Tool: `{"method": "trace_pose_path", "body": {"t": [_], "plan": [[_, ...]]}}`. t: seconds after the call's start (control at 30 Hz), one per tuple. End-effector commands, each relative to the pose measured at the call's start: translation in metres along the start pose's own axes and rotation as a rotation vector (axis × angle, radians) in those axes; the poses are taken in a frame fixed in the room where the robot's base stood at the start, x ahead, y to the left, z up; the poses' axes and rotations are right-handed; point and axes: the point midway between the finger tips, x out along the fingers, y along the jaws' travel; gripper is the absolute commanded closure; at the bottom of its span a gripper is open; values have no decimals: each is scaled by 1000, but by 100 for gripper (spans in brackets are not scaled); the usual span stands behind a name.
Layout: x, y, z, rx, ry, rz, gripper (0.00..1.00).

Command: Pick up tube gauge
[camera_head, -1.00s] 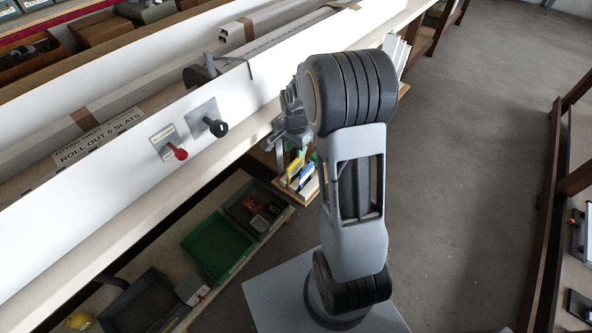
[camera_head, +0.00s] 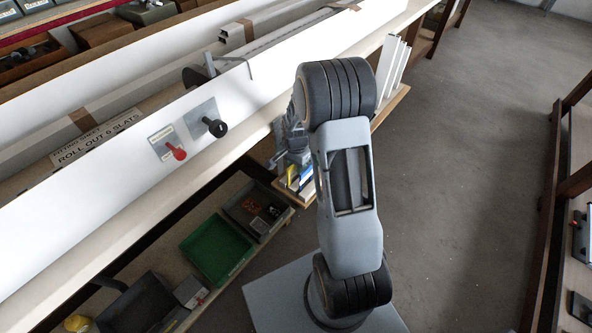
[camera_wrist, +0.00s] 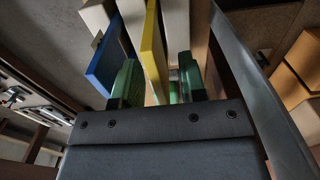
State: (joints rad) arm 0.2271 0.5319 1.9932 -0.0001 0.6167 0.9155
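In the wrist view my gripper (camera_wrist: 157,64) has two green fingers standing apart. A thin yellow plate (camera_wrist: 151,42) stands between them, with a gap visible on both sides. A blue plate (camera_wrist: 104,62) stands just outside the left finger. I cannot tell which of these is the tube gauge; no label is readable. In the head view the coloured plates (camera_head: 293,176) stand in a small rack below the long bench, partly hidden by my arm. My wrist is right above them, and the fingertips are hidden there.
White upright slats (camera_head: 393,62) stand behind my arm. The long white profile (camera_head: 110,165) with a red knob (camera_head: 179,154) and a black knob (camera_head: 217,127) runs along the left. A green tray (camera_head: 217,249) lies on the lower shelf. The floor at right is clear.

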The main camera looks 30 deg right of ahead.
Motion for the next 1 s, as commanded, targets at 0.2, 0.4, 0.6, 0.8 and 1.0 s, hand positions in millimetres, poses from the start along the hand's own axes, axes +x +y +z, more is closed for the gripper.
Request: {"method": "trace_pose_path", "body": {"t": [0.2, 0.4, 0.6, 0.8, 1.0], "plan": [[0, 0, 0, 0, 0, 0, 62], [2, 0, 0, 0, 0, 0, 62], [4, 0, 0, 0, 0, 0, 62], [5, 0, 0, 0, 0, 0, 62], [4, 0, 0, 0, 0, 0, 67]]}}
